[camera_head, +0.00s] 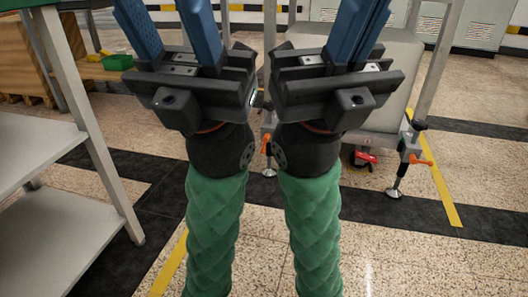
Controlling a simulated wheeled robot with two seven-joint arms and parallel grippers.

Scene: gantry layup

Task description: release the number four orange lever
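An orange lever (420,161) sticks out to the right at the foot of a grey wheeled frame on the right. A second orange lever (265,143) shows low between my two wrists, partly hidden. I can read no numbers, so I cannot tell which lever is number four. My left gripper (160,18) has its blue fingers apart, with nothing seen between them. My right gripper (361,18) has its blue fingers together, with no gap seen. Both point up and away, high in the view, and their tips are cut off. Neither touches a lever in view.
The grey frame (438,70) stands on levelling feet, with a red part (363,157) under it. A grey shelf unit (45,150) is on the left. A green bin (117,62) and a wooden crate (25,65) lie behind it. The speckled floor at right front is clear.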

